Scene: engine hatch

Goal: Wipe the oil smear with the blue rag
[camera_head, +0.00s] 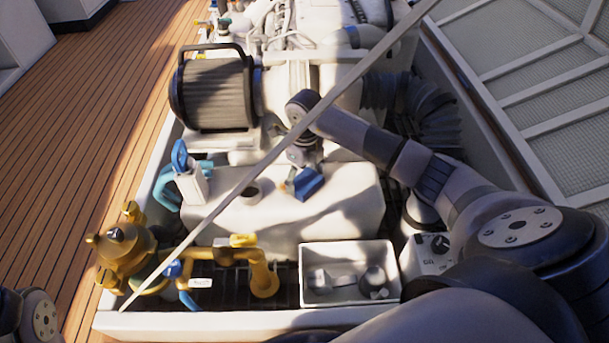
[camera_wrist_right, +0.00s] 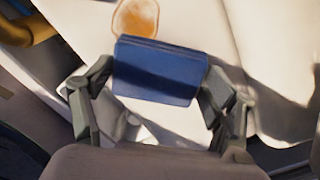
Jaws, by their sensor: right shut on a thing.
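My right gripper (camera_head: 297,172) reaches over the white tank (camera_head: 345,212) in the head view. It is shut on the blue rag (camera_head: 309,183), a folded block held close above the tank top; whether it touches cannot be told. In the right wrist view the rag (camera_wrist_right: 160,71) sits between the two fingers of the gripper (camera_wrist_right: 157,84). The oil smear (camera_wrist_right: 137,17), a brown-orange oval on the white surface, lies just beyond the rag's upper edge there. The smear is hard to make out in the head view. My left gripper is not in view.
The dark ribbed cylinder (camera_head: 213,92) and engine stand behind the tank. Yellow pipework (camera_head: 122,245) is at the front left, a white tray (camera_head: 347,297) with parts at the front. A thin grey strut (camera_head: 215,208) crosses the hatch diagonally. Wooden deck (camera_head: 95,110) lies left.

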